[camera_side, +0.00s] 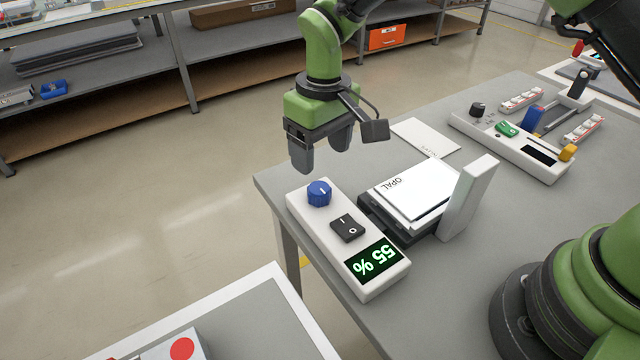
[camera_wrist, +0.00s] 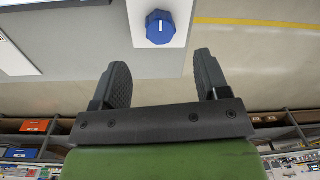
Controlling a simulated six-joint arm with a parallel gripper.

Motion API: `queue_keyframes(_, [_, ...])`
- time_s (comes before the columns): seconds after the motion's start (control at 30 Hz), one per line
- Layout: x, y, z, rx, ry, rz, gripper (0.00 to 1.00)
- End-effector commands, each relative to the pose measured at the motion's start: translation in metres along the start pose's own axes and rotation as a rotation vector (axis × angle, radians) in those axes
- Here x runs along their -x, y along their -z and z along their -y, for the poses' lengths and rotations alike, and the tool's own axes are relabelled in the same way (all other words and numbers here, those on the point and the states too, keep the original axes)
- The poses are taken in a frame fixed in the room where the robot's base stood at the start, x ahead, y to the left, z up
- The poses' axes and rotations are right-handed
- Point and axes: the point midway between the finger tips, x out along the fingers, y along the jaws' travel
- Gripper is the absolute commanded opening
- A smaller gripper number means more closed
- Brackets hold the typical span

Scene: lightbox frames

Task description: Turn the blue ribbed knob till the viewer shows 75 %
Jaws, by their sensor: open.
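The blue ribbed knob (camera_side: 319,194) sits at the far end of a white control box (camera_side: 306,210) on the table. In the wrist view the knob (camera_wrist: 160,27) shows a white pointer line and lies beyond the fingertips, between their lines. The display (camera_side: 374,262) on the box reads 55 %. A black rocker switch (camera_side: 348,227) is between knob and display. My gripper (camera_side: 321,158) is above and behind the knob, apart from it. Its fingers (camera_wrist: 160,72) are open and empty.
A viewer plate (camera_side: 414,190) with a sheet marked OPAL is right of the box, with a white upright block (camera_side: 468,197) beside it. A white card (camera_side: 425,137) lies behind. Another control panel (camera_side: 510,146) stands at the right. The table edge is close to the knob.

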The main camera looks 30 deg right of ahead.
Motion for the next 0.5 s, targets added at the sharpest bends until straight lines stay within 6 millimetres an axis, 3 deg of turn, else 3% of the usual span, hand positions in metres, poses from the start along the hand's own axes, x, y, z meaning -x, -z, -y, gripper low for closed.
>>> queue_keyframes(0.3, [-0.059,-0.001,0.0,0.0,0.0,0.002,0.69])
queue_keyframes(0.5, [-0.075,0.0,0.0,-0.001,0.002,0.0,0.69])
